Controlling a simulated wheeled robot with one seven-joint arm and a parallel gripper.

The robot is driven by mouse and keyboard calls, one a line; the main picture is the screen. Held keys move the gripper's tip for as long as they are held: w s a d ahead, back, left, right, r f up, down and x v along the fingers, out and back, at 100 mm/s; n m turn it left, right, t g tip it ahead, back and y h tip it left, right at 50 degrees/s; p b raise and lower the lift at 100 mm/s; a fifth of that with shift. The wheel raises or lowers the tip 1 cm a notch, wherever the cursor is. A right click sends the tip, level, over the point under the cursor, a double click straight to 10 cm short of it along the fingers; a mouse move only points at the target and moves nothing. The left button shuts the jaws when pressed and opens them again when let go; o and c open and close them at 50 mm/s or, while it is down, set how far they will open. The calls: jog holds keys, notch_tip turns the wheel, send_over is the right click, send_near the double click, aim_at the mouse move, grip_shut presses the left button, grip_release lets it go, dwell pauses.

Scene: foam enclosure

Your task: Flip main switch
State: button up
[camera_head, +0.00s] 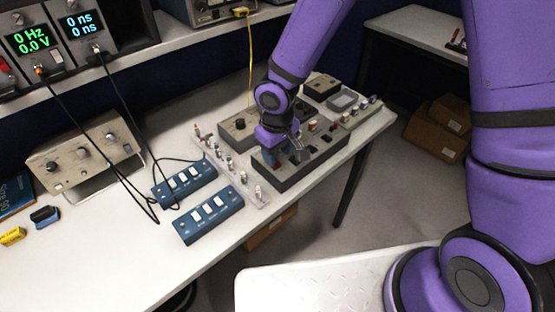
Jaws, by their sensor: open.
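My purple arm reaches down over the bench, and my gripper (295,152) is at a dark grey control box (322,160) with a light panel on top. The gripper is open; its fingers are small and partly hidden by my wrist. Something blue shows beside the fingers, and I cannot tell whether they touch it. Small knobs or switches stand on the right part of this box. Two blue switch boxes with white rockers, one (185,183) behind the other (215,215), lie left of it. I cannot tell which switch is the main one.
A clear strip with several metal toggles (230,163) lies just left of the grey box. A metal box with knobs (88,153) and a shelf with digital displays (52,33) stand at the left. Black cables cross the bench. The front left bench surface (100,265) is clear.

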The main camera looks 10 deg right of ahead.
aim_at(277, 166)
jog(key=shift+f, duration=1.7)
grip_shut()
jog(key=shift+w+a+r+g+h, duration=0.15)
jog(key=shift+g+h, duration=0.25)
jog(key=shift+g, duration=0.2)
jog(key=shift+w+r+g+h, duration=0.1)
jog(key=shift+g+h, duration=0.3)
jog(key=shift+g, duration=0.2)
grip_release()
